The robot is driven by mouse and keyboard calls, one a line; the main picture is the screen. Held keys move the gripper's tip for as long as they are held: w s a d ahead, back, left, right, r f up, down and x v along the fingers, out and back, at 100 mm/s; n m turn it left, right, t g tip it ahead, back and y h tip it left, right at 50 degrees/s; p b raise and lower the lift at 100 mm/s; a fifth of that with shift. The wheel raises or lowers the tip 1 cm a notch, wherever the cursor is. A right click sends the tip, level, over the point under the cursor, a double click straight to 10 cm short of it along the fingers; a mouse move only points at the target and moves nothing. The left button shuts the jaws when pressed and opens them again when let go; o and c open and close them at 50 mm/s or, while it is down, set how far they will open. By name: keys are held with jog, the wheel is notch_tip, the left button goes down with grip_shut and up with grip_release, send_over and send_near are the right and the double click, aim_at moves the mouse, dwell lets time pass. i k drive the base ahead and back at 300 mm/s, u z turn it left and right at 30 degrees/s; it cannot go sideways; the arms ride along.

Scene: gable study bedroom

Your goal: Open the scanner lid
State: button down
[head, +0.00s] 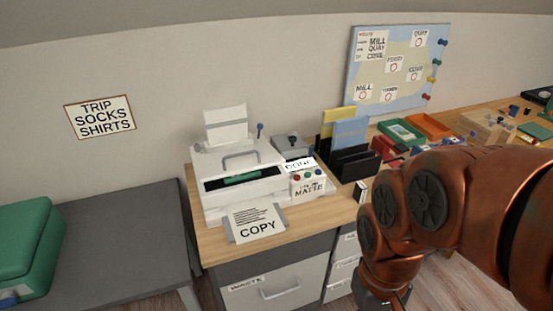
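The white scanner (230,181) stands on the left end of the wooden desk. Its pale lid (246,151) is on top and has a grey handle (241,156). A dark opening with something green in it shows below the lid, at the front. I cannot tell whether the lid is fully down. A sheet reading COPY (257,224) lies on the front tray. A panel with coloured buttons (309,179) is at the scanner's right. My copper arm comes in from the right and bends down, well apart from the scanner. My gripper's fingers are below the bottom edge, out of view.
A black file holder (354,164) with folders stands right of the scanner. Green (401,133) and orange (428,126) trays lie farther right. A grey drawer labelled WASTE (275,288) is below. A grey table (125,240) with a green case (30,245) is at left.

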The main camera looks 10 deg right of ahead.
aim_at(211, 167)
jog(key=u, duration=0.05)
jog(key=k, duration=0.55)
jog(key=u, duration=0.05)
jog(key=i, duration=0.65)
jog(key=u, duration=0.85)
jog(key=i, duration=0.3)
jog(key=u, duration=0.25)
